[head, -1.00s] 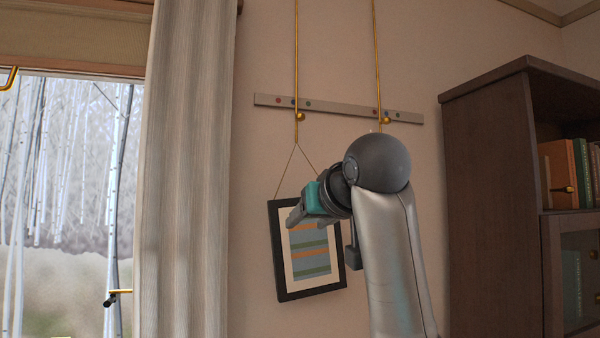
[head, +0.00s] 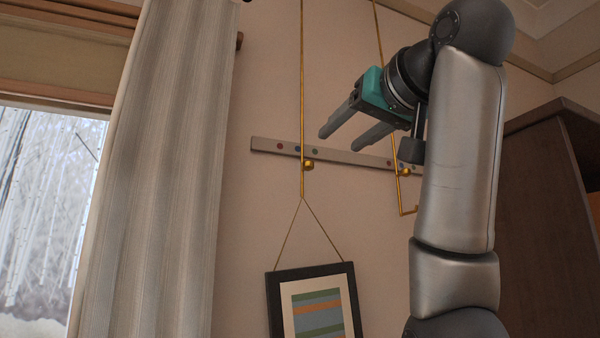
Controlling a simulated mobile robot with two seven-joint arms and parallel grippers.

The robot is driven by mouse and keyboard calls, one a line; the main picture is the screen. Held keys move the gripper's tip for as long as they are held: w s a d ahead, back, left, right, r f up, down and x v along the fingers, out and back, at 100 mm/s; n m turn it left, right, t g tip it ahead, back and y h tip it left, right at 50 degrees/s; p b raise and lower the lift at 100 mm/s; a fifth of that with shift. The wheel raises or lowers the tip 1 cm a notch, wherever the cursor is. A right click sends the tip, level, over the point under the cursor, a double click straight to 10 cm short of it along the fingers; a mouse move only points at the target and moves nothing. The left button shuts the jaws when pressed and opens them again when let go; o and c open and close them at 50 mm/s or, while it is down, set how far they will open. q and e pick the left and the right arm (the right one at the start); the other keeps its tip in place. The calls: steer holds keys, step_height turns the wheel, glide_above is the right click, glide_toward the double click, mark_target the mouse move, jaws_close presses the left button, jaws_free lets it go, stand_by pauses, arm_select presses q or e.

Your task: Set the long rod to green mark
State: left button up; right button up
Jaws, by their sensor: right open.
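Two thin brass rods hang in front of the wall: a left rod (head: 302,80) and a right rod (head: 379,35). Their upper ends are out of view, so I cannot tell which is longer overall; the right one reaches slightly lower in the picture and ends in a hook (head: 410,212). A pale rail (head: 345,158) crosses behind them with coloured dots, including a green mark (head: 315,153) just right of the left rod. A brass knob (head: 308,165) sits by the left rod. My right gripper (head: 340,138) is open and empty, its fingers pointing left between the rods. My left gripper is out of view.
A dark-framed picture (head: 273,305) hangs by cords from the left rod. A curtain (head: 160,170) and window stand at left, a dark bookcase (head: 545,220) at right. My right forearm covers part of the rail's right end.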

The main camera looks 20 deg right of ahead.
mark_target(310, 163)
steer(key=w+p, duration=0.2)
steer(key=w, duration=0.2)
steer(key=w+p, duration=0.2)
steer(key=w, duration=0.3)
steer(key=w+p, duration=0.1)
steer(key=w, duration=0.3)
steer(key=shift+w+d+p, duration=0.2)
steer(key=shift+d+p, duration=0.15)
steer(key=shift+p, duration=0.05)
steer(key=shift+w, duration=0.7)
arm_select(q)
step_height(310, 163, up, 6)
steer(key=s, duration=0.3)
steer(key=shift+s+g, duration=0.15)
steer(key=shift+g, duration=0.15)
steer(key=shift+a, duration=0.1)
arm_select(e)
jaws_close()
steer(key=shift+d, duration=0.1)
